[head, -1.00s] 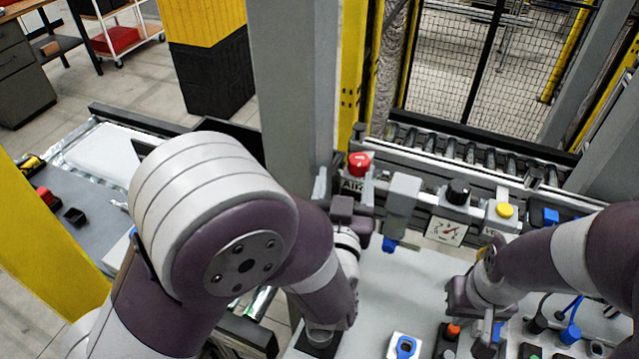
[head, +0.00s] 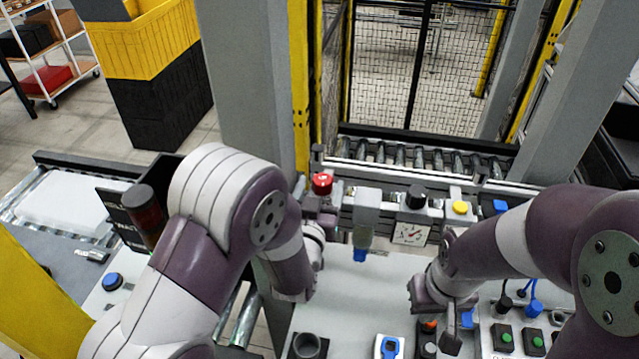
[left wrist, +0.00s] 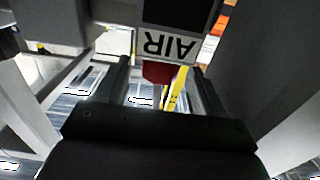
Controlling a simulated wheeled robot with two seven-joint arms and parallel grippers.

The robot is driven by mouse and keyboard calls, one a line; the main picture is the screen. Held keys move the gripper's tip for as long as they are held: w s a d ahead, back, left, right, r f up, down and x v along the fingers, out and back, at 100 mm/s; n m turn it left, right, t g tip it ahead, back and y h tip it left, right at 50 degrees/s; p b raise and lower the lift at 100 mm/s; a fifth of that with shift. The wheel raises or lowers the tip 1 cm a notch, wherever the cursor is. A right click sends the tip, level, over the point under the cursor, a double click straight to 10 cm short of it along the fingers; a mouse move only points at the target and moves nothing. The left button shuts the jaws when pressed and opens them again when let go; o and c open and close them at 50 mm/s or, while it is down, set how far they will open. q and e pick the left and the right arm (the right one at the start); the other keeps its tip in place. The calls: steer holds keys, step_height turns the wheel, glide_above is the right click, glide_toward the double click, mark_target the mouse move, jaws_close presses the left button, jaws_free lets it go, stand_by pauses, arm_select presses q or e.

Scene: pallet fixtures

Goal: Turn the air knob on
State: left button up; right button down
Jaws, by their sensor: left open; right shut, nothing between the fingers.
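The red air knob (head: 322,183) is on the rail at the back edge of the worktop, beside the grey post. In the left wrist view the red knob (left wrist: 158,72) shows below an upside-down AIR label (left wrist: 168,46). My left gripper (head: 318,204) is close in front of the knob. In the left wrist view its two open fingers (left wrist: 163,80) stand on either side of the knob; I cannot tell whether they touch it. My right gripper (head: 450,325) is shut and empty, low over the front right of the worktop.
Right of the air knob are a grey unit with a blue tip (head: 362,235), a black knob (head: 416,196) above a gauge (head: 411,234), and a yellow button (head: 460,207). A blue-ringed fixture (head: 389,346) and button boxes (head: 503,338) are in front. The middle of the worktop (head: 380,290) is clear.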

arm_select(q)
steer(key=shift+w+d+f, duration=0.1)
steer(key=shift+w+d, duration=0.1)
steer(key=shift+w, duration=0.05)
steer(key=shift+a, duration=0.1)
steer(key=shift+s+a, duration=0.1)
steer(key=c, duration=1.1)
steer(key=shift+o, duration=0.2)
steer(key=shift+s+d+n+y+b, duration=0.1)
steer(key=shift+d+n+y+b, duration=0.15)
steer(key=shift+n+y+b, duration=0.5)
steer(key=shift+d+n+y+b, duration=0.15)
steer(key=shift+n+y+b, duration=0.4)
steer(key=shift+y, duration=0.7)
steer(key=shift+d+n+g+y+b, duration=0.2)
steer(key=shift+n+y, duration=0.65)
steer(key=shift+y, duration=0.45)
steer(key=shift+d+n+g+y+b, duration=0.15)
steer(key=shift+n+y, duration=0.7)
steer(key=shift+y, duration=0.45)
